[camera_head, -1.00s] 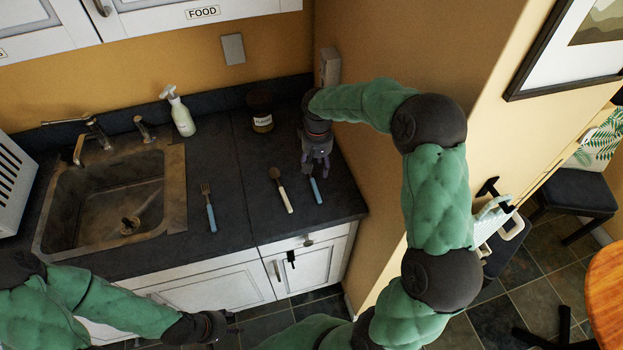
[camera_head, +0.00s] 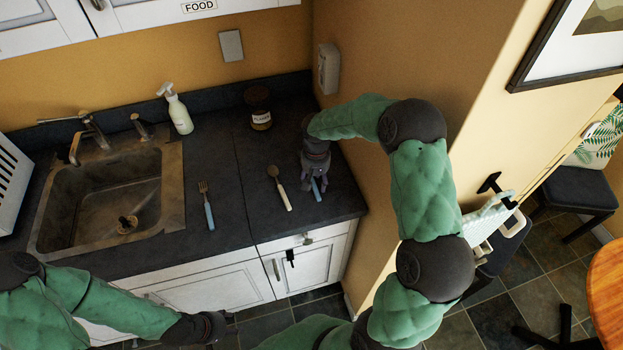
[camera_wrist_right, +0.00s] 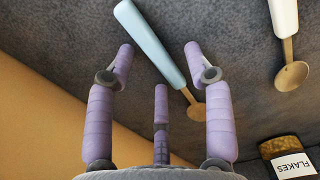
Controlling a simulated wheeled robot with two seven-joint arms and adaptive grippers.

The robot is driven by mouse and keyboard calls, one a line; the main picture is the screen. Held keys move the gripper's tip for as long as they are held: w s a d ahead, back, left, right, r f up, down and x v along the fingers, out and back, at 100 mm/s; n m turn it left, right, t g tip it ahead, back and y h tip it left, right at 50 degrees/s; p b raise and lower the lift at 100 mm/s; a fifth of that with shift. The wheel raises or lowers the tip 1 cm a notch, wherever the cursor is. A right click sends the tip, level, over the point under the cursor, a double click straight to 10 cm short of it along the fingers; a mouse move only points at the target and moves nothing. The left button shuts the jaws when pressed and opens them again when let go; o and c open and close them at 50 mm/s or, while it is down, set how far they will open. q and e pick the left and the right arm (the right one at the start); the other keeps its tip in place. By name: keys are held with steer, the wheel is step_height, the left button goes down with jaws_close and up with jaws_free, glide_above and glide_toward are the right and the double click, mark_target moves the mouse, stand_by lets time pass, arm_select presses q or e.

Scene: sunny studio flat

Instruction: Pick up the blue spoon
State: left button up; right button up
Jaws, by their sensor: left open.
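The blue spoon (camera_head: 316,187) lies on the dark counter at the right, mostly covered by my right gripper (camera_head: 312,193) in the head view. In the right wrist view the spoon (camera_wrist_right: 150,42) shows a pale blue handle and a wooden-coloured bowl end. It lies slantwise across the gap between the spread fingers of my right gripper (camera_wrist_right: 158,52), which is open and above it. I cannot tell whether any finger touches it. My left gripper (camera_head: 228,326) is open and low in front of the cabinets, away from the spoon.
A white-handled spoon (camera_head: 279,188) lies just left of the right gripper; it also shows in the wrist view (camera_wrist_right: 284,22). A blue-handled fork (camera_head: 207,207) lies further left, beside the sink (camera_head: 60,215). A wall borders the counter's right side.

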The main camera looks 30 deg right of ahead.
jaws_close()
steer(key=shift+r, duration=0.15)
